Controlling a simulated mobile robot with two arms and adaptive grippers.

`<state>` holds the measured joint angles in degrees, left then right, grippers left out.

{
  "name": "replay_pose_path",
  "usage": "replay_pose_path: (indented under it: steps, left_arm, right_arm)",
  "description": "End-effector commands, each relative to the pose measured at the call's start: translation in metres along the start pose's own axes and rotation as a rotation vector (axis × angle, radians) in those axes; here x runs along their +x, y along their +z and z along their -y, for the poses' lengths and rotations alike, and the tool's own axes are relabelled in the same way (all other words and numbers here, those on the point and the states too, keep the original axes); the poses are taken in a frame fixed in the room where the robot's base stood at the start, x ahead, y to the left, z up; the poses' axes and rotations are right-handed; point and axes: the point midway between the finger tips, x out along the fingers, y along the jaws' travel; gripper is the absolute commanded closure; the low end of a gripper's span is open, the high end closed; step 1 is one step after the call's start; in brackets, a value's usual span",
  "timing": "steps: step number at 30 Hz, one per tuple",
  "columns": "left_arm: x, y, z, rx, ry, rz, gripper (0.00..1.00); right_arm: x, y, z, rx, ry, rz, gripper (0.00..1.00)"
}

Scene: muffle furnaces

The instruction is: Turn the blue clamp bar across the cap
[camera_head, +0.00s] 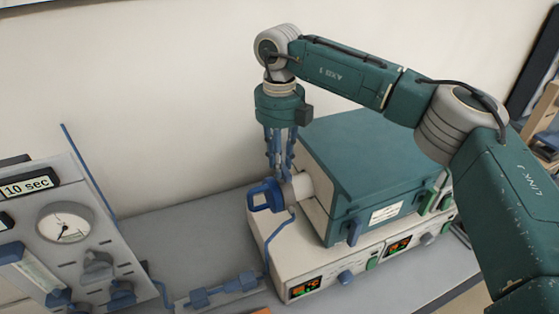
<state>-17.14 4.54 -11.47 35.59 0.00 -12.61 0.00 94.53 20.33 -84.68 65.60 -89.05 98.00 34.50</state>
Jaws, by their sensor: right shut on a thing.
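A pale cylindrical port (302,185) sticks out of the left side of the teal muffle furnace (365,165). A blue clamp bar (263,196), shaped like a loop, sits at its outer end; the cap itself cannot be told apart clearly from the blue parts. My right gripper (281,172) reaches down from above, its narrow fingers pointing down at the blue clamp bar and shut on it. The exact contact is small and partly hidden by the fingers. My left gripper is not in view.
The furnace stands on a pale control base (300,262) with lit displays. A blue hose with fittings (225,288) runs along the grey bench to the left. A grey panel with a round gauge (64,222) stands at far left. Bench behind it is clear.

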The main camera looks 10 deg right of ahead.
Motion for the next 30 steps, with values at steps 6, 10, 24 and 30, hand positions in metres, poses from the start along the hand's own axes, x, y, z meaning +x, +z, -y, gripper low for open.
replay_pose_path:
  steps: [6,10,24,30]
  left_arm:
    - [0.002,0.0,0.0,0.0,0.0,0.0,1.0]
    - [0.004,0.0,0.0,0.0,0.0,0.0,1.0]
    - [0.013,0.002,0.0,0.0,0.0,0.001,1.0]
    - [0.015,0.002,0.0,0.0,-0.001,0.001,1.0]
  right_arm:
    - [-0.001,0.0,0.0,-0.041,0.0,0.001,1.0]
    - [0.0,0.0,-0.001,-0.105,0.001,0.0,1.0]
    - [-0.001,-0.003,-0.003,-0.518,0.0,0.001,1.0]
    - [-0.001,-0.004,-0.003,-0.707,0.0,0.002,1.0]
